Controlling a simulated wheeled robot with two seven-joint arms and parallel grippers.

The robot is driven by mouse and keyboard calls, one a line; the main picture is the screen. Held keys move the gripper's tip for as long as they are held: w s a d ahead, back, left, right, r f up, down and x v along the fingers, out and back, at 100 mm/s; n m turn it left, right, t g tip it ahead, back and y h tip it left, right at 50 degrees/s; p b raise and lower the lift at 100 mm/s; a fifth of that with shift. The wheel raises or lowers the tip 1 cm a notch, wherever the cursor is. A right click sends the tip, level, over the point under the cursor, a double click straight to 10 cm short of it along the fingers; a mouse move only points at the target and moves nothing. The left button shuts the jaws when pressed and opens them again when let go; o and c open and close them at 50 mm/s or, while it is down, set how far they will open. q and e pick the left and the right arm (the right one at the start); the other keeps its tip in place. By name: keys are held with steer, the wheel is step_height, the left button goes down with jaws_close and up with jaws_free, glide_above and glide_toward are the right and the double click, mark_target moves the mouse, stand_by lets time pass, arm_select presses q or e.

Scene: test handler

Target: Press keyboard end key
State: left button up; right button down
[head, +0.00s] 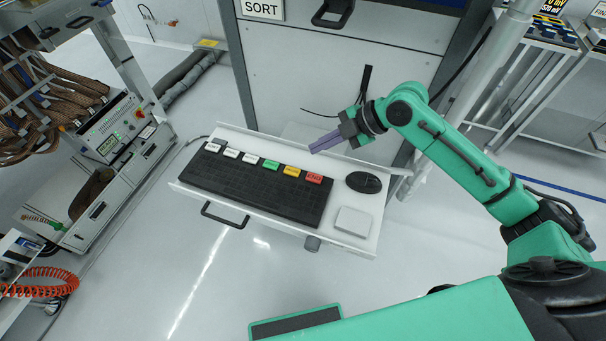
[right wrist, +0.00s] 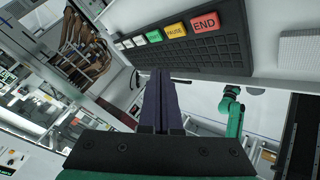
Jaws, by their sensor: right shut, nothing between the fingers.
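The black keyboard (head: 258,190) lies on a white pull-out tray (head: 352,240) in the head view. Its red END key (head: 314,178) is at the right end of the top row, beside the yellow PAUSE key (head: 292,171) and a green key (head: 271,164). The right wrist view also shows the END key (right wrist: 205,23) and the PAUSE key (right wrist: 176,30). My right gripper (head: 313,150) is shut and empty, with its purple fingers above and behind the END key, apart from it. In the right wrist view the shut fingers (right wrist: 161,75) point toward the keyboard. My left gripper is not in view.
A black mouse (head: 363,182) and a pale square pad (head: 353,221) lie on the tray right of the keyboard. The cabinet front (head: 330,70) with a SORT label stands behind the tray. A handle (head: 225,214) sticks out at the tray's front. Open floor lies in front.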

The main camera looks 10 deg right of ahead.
steer(key=b, duration=0.7)
glide_above(319, 177)
step_height(319, 177, down, 8)
steer(key=shift+r, duration=0.15)
steer(key=shift+f+b, duration=0.3)
steer(key=shift+f, duration=0.25)
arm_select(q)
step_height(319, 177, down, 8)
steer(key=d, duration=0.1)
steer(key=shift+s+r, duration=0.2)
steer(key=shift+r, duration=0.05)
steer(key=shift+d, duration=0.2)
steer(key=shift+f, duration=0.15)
arm_select(e)
steer(key=shift+f, duration=0.4)
